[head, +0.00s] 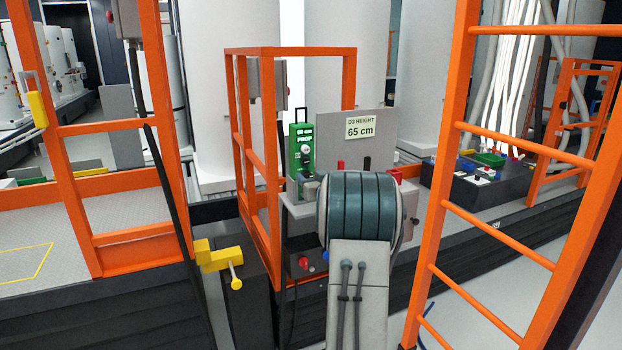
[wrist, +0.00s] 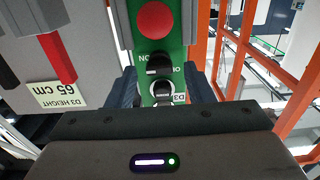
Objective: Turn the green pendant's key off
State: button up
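The green pendant (head: 301,152) stands upright at the left end of a grey panel in the head view. In the wrist view the green pendant (wrist: 180,20) appears upside down, with a round red button (wrist: 156,20). A black knob (wrist: 159,65) sits beside upside-down lettering that seems to read ON. Nearer my gripper is a black key-like piece (wrist: 162,99) with a silver ring around its base. My gripper (wrist: 164,92) is open, one dark finger on each side of this piece. I cannot tell whether either finger touches it. My arm hides the gripper in the head view.
The grey panel bears a sign (head: 361,127) reading D3 HEIGHT 65 cm. A red lever (wrist: 58,58) is left of the pendant in the wrist view. An orange guard frame (head: 262,150) stands close left, and an orange ladder (head: 500,150) stands right of my arm.

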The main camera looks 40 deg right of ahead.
jog(key=c, duration=0.9)
jog(key=shift+o, duration=0.2)
jog(key=shift+f+n+b, duration=0.1)
jog(key=shift+n+b, duration=0.2)
jog(key=shift+b, duration=0.15)
jog(key=n+b, duration=0.3)
jog(key=n, duration=0.1)
jog(key=shift+a+f, duration=0.1)
jog(key=shift+f, duration=0.05)
jog(key=n+b, duration=0.3)
jog(key=n, duration=0.1)
jog(key=n+b, duration=0.3)
jog(key=n, duration=0.1)
jog(key=shift+a+f, duration=0.1)
jog(key=n+b, duration=0.3)
jog(key=n, duration=0.2)
